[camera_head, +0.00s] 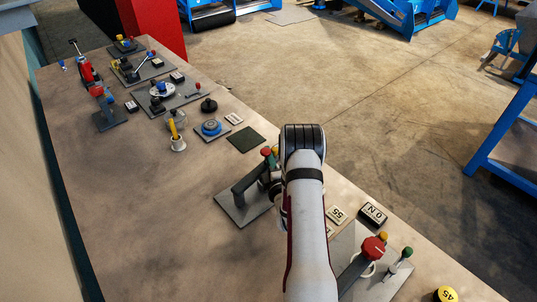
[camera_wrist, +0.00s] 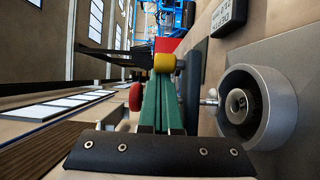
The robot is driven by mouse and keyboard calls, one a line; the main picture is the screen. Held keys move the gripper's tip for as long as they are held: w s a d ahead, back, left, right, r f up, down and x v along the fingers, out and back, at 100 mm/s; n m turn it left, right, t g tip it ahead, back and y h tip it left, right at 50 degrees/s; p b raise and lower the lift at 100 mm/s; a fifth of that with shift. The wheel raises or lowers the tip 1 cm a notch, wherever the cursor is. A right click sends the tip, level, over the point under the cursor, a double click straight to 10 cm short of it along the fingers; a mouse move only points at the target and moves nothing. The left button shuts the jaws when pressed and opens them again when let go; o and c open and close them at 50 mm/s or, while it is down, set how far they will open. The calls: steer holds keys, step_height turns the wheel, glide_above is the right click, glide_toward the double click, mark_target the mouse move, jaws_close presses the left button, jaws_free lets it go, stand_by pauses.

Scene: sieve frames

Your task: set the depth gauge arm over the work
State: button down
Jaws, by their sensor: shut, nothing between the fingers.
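A fixture on a grey plate (camera_head: 238,212) stands left of my arm in the head view. It carries a slanted dark grey bar (camera_head: 250,178) and a red knob (camera_head: 266,152); I cannot tell for certain that this is the depth gauge. In the wrist view my gripper (camera_wrist: 162,78) shows as green fingers, shut and empty. A yellow knob (camera_wrist: 165,62) lies just beyond the fingertips; I cannot tell whether they touch. A dark bar (camera_wrist: 108,60) runs left from there. A red knob (camera_wrist: 135,97) is partly hidden. A round metal part (camera_wrist: 262,110) sits to the right.
A station with a large red knob (camera_head: 374,247) stands right of my arm, beside an ON block (camera_head: 373,214). The table's left side is clear.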

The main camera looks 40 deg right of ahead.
steer(key=shift+w+d, duration=0.1)
steer(key=shift+w, duration=0.05)
steer(key=shift+s+d, duration=0.15)
steer(key=shift+s, duration=0.85)
